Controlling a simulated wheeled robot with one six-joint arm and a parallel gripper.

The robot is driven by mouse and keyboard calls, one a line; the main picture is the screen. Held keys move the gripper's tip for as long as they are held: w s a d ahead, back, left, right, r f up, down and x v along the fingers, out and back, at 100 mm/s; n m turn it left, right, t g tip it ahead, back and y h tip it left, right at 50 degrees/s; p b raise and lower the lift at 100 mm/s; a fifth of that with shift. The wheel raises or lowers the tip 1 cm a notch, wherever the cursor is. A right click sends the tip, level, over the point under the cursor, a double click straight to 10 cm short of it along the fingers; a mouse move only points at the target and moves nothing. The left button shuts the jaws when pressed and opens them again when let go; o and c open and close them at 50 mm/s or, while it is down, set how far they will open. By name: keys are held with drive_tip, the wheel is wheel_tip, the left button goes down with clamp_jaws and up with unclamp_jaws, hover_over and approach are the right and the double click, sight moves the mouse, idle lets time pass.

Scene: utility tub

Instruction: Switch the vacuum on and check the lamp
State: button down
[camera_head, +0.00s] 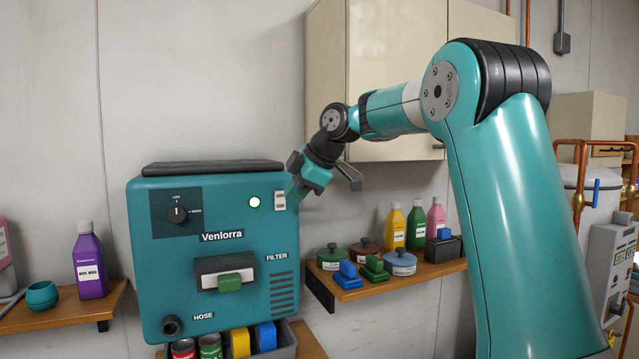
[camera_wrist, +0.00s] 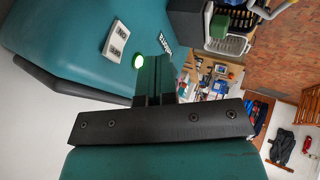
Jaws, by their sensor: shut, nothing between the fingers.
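The vacuum (camera_head: 160,270) is a teal box labelled Venlorra, against the wall at left. A dark dial (camera_head: 177,214) is at upper left of the front. My gripper (camera_head: 294,191) is shut and empty, its fingertips close to the switch plate's right edge. I cannot tell whether they touch it.
A wooden shelf (camera_head: 375,288) with lidded pots, brushes and bottles is right of the vacuum. A purple bottle (camera_head: 89,262) and teal cup (camera_head: 41,296) stand on the left shelf. A wall cabinet (camera_head: 385,50) hangs behind my arm. A bin (camera_head: 285,345) with cans is below.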

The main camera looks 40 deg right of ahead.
drive_tip(key=v, duration=0.7)
drive_tip(key=shift+s+d, duration=0.3)
drive_tip(key=shift+s, duration=0.2)
drive_tip(key=shift+a, duration=0.1)
drive_tip(key=s+a+f+m+g+y+b, duration=0.15)
drive_tip(key=s+a+f, duration=0.35)
drive_tip(key=a, duration=0.5)
drive_tip(key=s+a+f+m+g+y, duration=0.1)
drive_tip(key=s+a+f+m+g, duration=0.15)
drive_tip(key=a+f, duration=0.5)
drive_tip(key=s+a+f+m+g, duration=0.1)
drive_tip(key=s+a+f, duration=0.2)
drive_tip(key=s, duration=0.3)
drive_tip(key=s+a+f+m+g+b, duration=0.1)
drive_tip(key=s+a+f, duration=0.2)
drive_tip(key=s+f, duration=0.2)
drive_tip(key=s+a+f+m+g+h+b, duration=0.1)
drive_tip(key=s+a+f, duration=0.2)
drive_tip(key=s, duration=0.6)
drive_tip(key=shift+x, duration=1)
